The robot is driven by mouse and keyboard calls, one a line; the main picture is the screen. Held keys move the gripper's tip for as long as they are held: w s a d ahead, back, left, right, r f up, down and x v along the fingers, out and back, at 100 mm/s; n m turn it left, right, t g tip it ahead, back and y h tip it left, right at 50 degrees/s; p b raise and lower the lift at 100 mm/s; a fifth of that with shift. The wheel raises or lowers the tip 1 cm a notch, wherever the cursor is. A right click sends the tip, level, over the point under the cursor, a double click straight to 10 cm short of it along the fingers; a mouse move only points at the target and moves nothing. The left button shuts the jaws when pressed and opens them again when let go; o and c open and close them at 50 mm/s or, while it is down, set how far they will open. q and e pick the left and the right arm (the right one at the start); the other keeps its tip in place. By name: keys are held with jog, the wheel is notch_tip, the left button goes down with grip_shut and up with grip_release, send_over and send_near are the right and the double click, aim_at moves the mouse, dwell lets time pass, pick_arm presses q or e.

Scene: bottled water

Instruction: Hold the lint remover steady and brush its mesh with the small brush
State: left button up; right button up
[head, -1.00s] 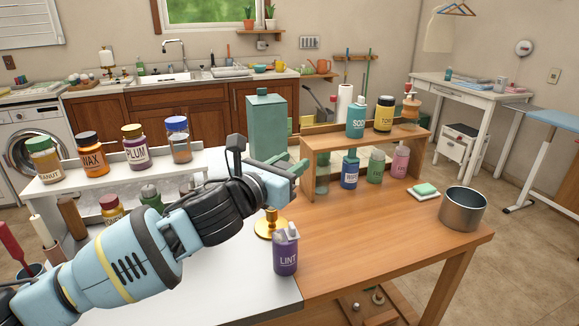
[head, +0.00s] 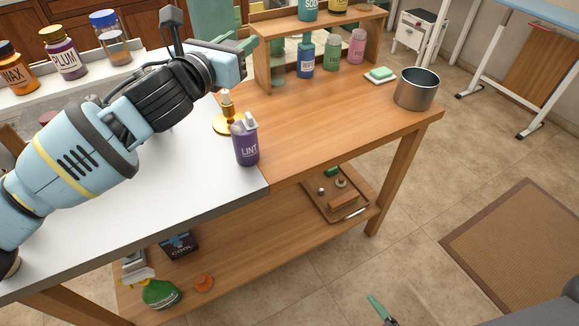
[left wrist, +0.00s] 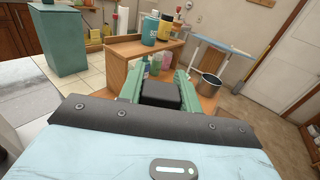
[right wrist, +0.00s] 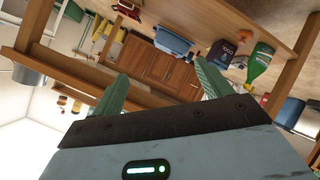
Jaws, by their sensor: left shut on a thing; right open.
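My left gripper (head: 246,48) is above the wooden table, near the shelf. Its green fingers are shut on a dark, block-like thing (left wrist: 160,95), seen from behind in the left wrist view; I cannot tell whether it is the lint remover. A purple container marked LINT (head: 246,143) stands upright on the table, below and apart from this gripper. My right gripper (right wrist: 160,78) is open with nothing between its fingers, low in front of the table; what looks like one green finger shows at the bottom of the head view. I cannot make out the small brush or any mesh.
A metal pot (head: 415,90) and a green-and-white sponge (head: 380,75) are at the right. A small shelf (head: 262,62) with bottles is behind. The table's middle right is clear. A lower shelf (head: 235,255) holds several items.

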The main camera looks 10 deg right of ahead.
jog(key=w+a+r+n+t+y, duration=0.2)
jog(key=w+a+r+n+t, duration=0.1)
jog(key=w+r+n, duration=0.5)
jog(key=n+y, duration=0.7)
jog(key=n, duration=1.9)
send_near(254, 147)
jog(key=shift+m+g, duration=0.3)
jog(key=shift+g, duration=0.1)
jog(key=shift+r+x, duration=0.15)
jog(key=shift+x, duration=2.7)
jog(key=shift+r+x, duration=0.2)
jog(key=shift+x, duration=2.6)
jog(key=shift+d, duration=0.1)
jog(key=shift+c, duration=0.2)
jog(key=c, duration=1.1)
